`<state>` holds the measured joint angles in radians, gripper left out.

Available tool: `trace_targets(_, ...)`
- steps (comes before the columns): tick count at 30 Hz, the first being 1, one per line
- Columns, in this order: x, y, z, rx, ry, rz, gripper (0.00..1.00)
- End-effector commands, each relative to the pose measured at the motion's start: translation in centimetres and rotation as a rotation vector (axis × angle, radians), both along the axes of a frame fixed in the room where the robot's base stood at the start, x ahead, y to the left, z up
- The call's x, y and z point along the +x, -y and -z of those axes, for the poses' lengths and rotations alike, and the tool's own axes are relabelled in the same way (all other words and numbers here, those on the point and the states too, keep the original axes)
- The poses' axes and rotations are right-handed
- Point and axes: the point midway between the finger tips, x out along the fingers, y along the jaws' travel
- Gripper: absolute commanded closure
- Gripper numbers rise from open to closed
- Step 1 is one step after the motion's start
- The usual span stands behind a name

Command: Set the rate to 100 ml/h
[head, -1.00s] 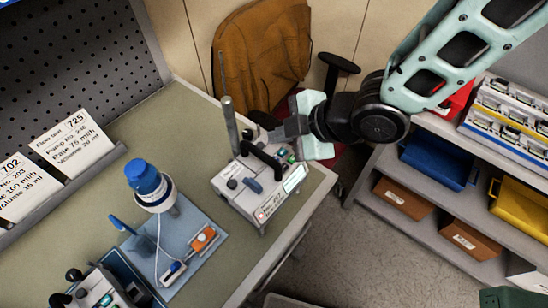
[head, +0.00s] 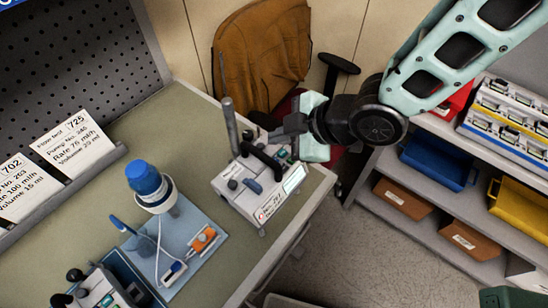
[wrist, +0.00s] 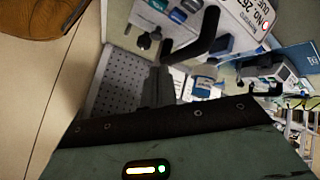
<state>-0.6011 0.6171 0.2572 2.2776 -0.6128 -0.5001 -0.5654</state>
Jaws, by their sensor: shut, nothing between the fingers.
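A white infusion pump (head: 258,188) with a dark handle, a grey upright pole and a lit screen (head: 294,179) stands near the table's right edge. Its label shows at the top of the wrist view (wrist: 243,14), tilted and partly cut off. The screen's digits are too small to read. My gripper (head: 278,137) is shut and empty, over the pump's far side behind the handle. In the wrist view its fingers (wrist: 158,80) point towards the pump's handle and pole. I cannot tell whether they touch the pump. The arm and fingers hide part of the pump's far controls.
Two cards stand at left: card 702 (head: 22,185) reads rate 100 ml/h, card 725 (head: 75,142) rate 75 ml/h. A blue-capped bottle (head: 146,180) and a blue tray (head: 190,266) are left of the pump. Another pump (head: 95,292) is at front left. A chair (head: 262,50) stands behind.

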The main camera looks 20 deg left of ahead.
Motion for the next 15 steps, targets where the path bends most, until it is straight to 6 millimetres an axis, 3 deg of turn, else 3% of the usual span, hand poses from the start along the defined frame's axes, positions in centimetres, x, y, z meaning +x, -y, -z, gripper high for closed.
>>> trace_targets(15, 0.15, 0.17, -0.90, 0.209, -1.027, 1.045, 1.00)
